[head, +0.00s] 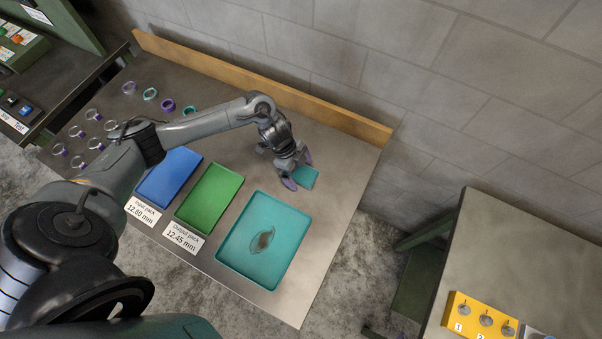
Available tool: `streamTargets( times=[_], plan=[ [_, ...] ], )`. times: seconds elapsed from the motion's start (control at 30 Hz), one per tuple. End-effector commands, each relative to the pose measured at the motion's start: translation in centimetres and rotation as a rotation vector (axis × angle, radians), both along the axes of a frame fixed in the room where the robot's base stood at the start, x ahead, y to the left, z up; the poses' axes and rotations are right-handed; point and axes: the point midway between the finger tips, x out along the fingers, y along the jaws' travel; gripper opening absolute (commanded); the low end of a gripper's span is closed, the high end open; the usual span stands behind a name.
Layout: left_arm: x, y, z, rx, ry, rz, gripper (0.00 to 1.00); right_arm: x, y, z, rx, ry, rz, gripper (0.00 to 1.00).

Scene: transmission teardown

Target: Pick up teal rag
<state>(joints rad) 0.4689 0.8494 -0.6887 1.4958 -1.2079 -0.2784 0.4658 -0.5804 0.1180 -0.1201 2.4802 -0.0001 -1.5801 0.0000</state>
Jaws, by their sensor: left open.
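The teal rag (306,178) lies flat on the grey workbench, behind the teal tray and near the back right of the bench. My left gripper (298,174) is open and points down at the rag. One purple-tipped finger is at the rag's front left side and the other is at its far edge. The gripper covers the rag's left part, and I cannot tell whether the fingers touch it. My right gripper is not in view.
A teal tray (226,249) with a dark-stained patch stands in front of the rag. Green (209,197) and blue (169,178) trays stand left of it. Several rings lie at the bench's left. A wooden back rail (330,112) edges the bench. Another bench (530,245) stands at right.

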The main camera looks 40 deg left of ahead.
Motion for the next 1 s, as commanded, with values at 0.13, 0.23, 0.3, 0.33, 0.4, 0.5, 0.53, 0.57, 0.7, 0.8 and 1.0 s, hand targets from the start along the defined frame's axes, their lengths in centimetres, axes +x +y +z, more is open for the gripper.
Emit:
streamTargets(
  times=[0.13,0.23,0.3,0.33,0.4,0.5,0.53,0.57,0.7,0.8,1.0],
  plan=[
    [-0.01,0.01,0.03,0.000,0.000,0.000,1.00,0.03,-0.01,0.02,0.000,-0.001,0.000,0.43],
    [-0.01,0.00,0.02,0.000,0.000,0.000,1.00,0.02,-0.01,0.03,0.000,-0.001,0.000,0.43],
    [-0.02,0.01,-0.03,0.000,0.001,0.000,1.00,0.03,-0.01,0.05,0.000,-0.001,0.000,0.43],
    [-0.02,0.01,-0.05,0.000,0.001,0.000,1.00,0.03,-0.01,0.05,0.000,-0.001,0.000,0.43],
    [-0.01,0.00,-0.09,0.000,0.001,0.000,0.97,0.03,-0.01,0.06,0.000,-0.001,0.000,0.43],
    [-0.01,0.01,-0.10,0.000,0.001,0.000,0.82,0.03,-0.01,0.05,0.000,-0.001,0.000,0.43],
    [-0.01,0.01,-0.10,0.000,0.001,0.000,0.77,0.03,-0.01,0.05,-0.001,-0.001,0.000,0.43],
    [-0.01,0.01,-0.10,0.000,0.000,0.000,0.72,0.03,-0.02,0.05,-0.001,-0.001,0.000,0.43],
    [-0.01,0.01,-0.10,0.000,0.000,0.000,0.51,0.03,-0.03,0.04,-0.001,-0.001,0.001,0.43],
    [0.00,0.01,-0.10,0.000,0.000,0.000,0.44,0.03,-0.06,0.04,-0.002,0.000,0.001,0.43],
    [0.00,0.02,-0.06,0.000,0.000,0.000,0.44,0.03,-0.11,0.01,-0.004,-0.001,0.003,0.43]
  ],
)
